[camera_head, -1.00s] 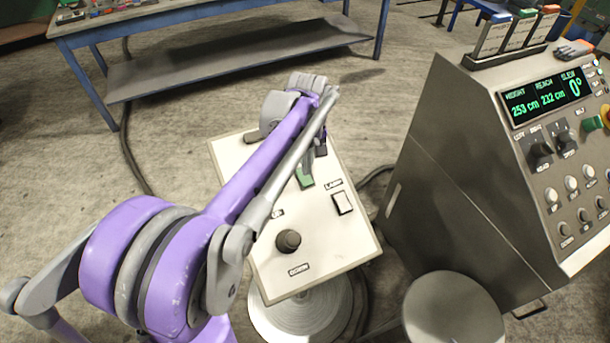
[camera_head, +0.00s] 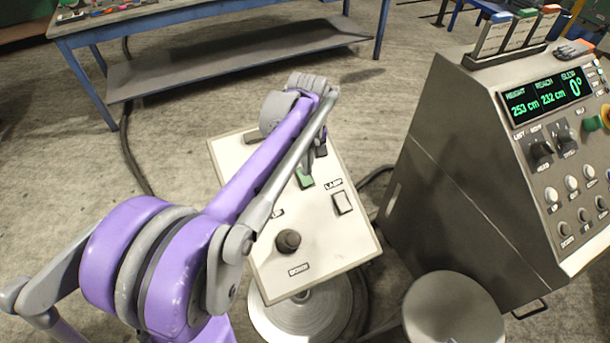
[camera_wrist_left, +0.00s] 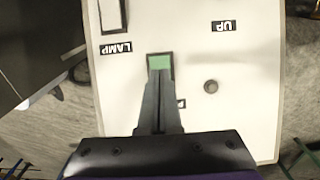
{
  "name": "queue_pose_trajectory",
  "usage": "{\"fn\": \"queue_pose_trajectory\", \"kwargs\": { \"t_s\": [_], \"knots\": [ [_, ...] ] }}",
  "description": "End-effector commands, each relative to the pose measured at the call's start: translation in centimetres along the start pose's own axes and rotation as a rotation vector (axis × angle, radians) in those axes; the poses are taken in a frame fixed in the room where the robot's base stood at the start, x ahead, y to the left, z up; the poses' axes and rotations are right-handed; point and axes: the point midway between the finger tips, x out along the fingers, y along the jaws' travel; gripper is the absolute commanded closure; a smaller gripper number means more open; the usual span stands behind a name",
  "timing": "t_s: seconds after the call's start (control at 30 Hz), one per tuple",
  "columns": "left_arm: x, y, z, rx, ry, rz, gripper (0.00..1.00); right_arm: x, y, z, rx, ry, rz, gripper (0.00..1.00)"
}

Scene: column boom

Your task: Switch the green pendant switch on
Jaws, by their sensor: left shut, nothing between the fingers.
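The green pendant switch (camera_head: 305,178) is on the white top of the pendant box (camera_head: 335,245), which is partly hidden by my left arm in the head view. In the left wrist view the green switch (camera_wrist_left: 160,62) sits in a dark frame right at my fingertips. My left gripper (camera_head: 311,160) is shut and empty, its fingers pointing down at the switch. In the left wrist view the shut fingers (camera_wrist_left: 159,78) overlap the switch's near edge; whether they touch it I cannot tell. My right gripper is not in view.
A white lamp switch (camera_head: 342,203) and a dark knob (camera_head: 288,241) are on the same box. A grey console (camera_head: 480,160) with a lit display stands to the right. A round grey stool-like top (camera_head: 453,310) is in front. A blue-legged table (camera_head: 230,60) is behind.

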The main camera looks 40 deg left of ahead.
Motion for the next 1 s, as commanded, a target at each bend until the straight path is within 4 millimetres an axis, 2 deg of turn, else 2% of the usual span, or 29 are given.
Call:
{"fn": "queue_pose_trajectory", "kwargs": {
  "t_s": [1.0],
  "knots": [
    [1.6,0.0,0.0,0.0,0.0,0.0,1.0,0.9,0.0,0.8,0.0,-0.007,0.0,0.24]
  ]
}}
